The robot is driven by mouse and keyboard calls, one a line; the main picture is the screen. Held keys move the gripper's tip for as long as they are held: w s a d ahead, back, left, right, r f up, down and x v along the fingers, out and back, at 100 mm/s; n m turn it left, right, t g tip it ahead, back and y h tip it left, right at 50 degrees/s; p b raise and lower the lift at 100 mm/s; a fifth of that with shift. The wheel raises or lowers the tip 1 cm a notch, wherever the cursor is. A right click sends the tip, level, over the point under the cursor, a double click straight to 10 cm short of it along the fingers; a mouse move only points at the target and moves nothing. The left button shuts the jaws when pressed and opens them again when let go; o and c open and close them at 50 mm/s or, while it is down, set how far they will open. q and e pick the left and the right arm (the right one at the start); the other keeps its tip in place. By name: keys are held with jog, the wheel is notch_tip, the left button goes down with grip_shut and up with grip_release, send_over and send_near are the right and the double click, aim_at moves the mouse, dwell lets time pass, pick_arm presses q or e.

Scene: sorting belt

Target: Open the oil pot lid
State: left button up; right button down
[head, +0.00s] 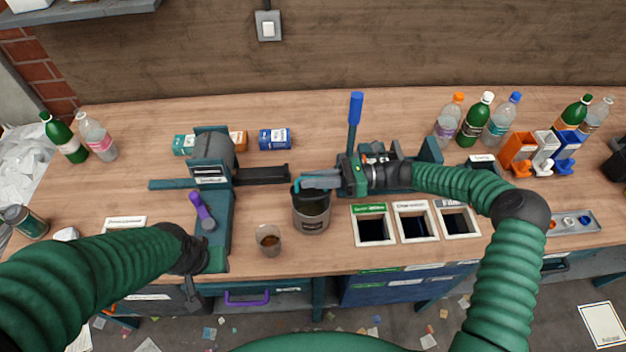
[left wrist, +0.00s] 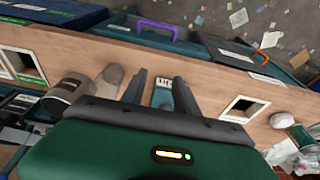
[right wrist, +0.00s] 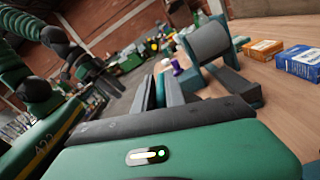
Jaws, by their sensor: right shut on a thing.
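The oil pot (head: 311,216) is a grey cylinder with a label, upright on the bench near the middle of the head view. Its mouth shows dark inside at the front. My right gripper (head: 306,181) is at the pot's back rim, shut on the teal part of the lid (head: 296,188). The lid appears raised at the back left; the fingers hide much of it. A teal piece (right wrist: 160,88) shows between the fingers in the right wrist view. The pot also shows in the left wrist view (left wrist: 68,92).
A glass with brown liquid (head: 268,240) stands just left of the pot. A green press with a purple handle (head: 202,211) is further left. Sorting bins (head: 373,226) are set in the bench to the right. Bottles (head: 475,120) stand at the back right.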

pick_arm(q)
jog(key=shift+s+r, duration=0.1)
jog(key=shift+r, duration=0.05)
dwell(0.5)
